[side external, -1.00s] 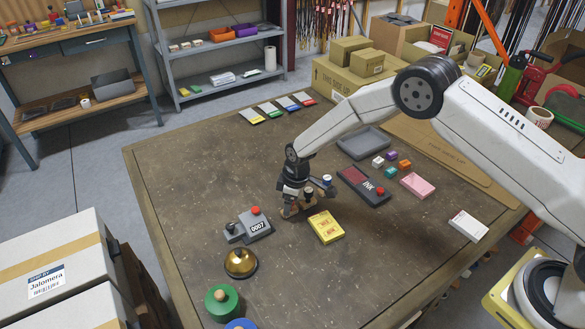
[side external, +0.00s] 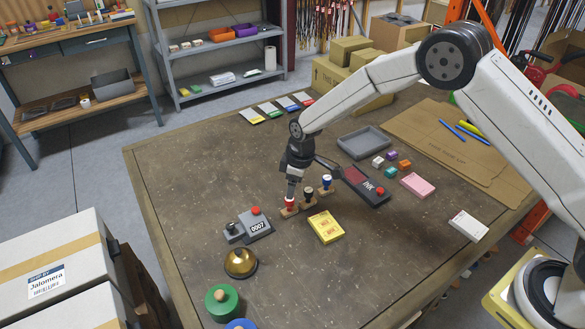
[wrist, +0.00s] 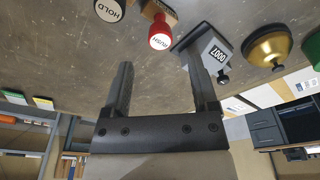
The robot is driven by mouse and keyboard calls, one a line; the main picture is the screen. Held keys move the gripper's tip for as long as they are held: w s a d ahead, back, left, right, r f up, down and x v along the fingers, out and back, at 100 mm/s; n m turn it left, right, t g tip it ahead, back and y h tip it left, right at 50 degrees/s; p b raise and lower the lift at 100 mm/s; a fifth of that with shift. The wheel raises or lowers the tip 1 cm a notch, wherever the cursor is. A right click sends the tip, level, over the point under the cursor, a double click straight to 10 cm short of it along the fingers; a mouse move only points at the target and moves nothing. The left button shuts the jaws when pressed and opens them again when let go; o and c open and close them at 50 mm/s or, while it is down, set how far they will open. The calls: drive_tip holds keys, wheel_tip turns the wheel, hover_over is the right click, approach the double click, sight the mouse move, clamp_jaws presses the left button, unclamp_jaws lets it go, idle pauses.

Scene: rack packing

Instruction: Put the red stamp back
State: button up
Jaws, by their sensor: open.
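The red stamp (side external: 290,203) stands upright at the near-left end of a slanting row of stamps, on a wooden piece. A black-topped stamp (side external: 309,195) and a blue-topped stamp (side external: 327,182) stand beside it. In the wrist view the red knob reading RUSH (wrist: 160,32) shows beyond my fingertips, with the knob reading HOLD (wrist: 109,10) to its left. My gripper (side external: 292,188) is just above the red stamp, pointing down. In the wrist view its fingers (wrist: 160,64) are apart with nothing between them. The wooden bases are only partly visible.
A grey numbering device (side external: 248,225) stands left of the red stamp, and a brass bell (side external: 241,263) nearer the front. A yellow note pad (side external: 325,227) lies close on the right.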

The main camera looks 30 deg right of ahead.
drive_tip(key=shift+s+d+r, duration=0.15)
drive_tip(key=shift+r, duration=1.25)
drive_tip(key=shift+s+d+r, duration=0.1)
drive_tip(key=shift+s+r, duration=0.05)
drive_tip(key=shift+r, duration=1.2)
drive_tip(key=s+d+r+m, duration=0.2)
drive_tip(key=s+d+m, duration=0.1)
drive_tip(key=s, duration=0.5)
drive_tip(key=s+d+r+m, duration=0.3)
drive_tip(key=s+d, duration=0.2)
drive_tip(key=s, duration=0.3)
drive_tip(key=s+d+r+m+t+h, duration=0.1)
drive_tip(key=s+d+r+m, duration=0.1)
drive_tip(key=s, duration=0.7)
drive_tip(key=d+m, duration=0.1)
drive_tip(key=d, duration=0.1)
drive_tip(key=shift+d+r, duration=0.25)
drive_tip(key=shift+d, duration=0.05)
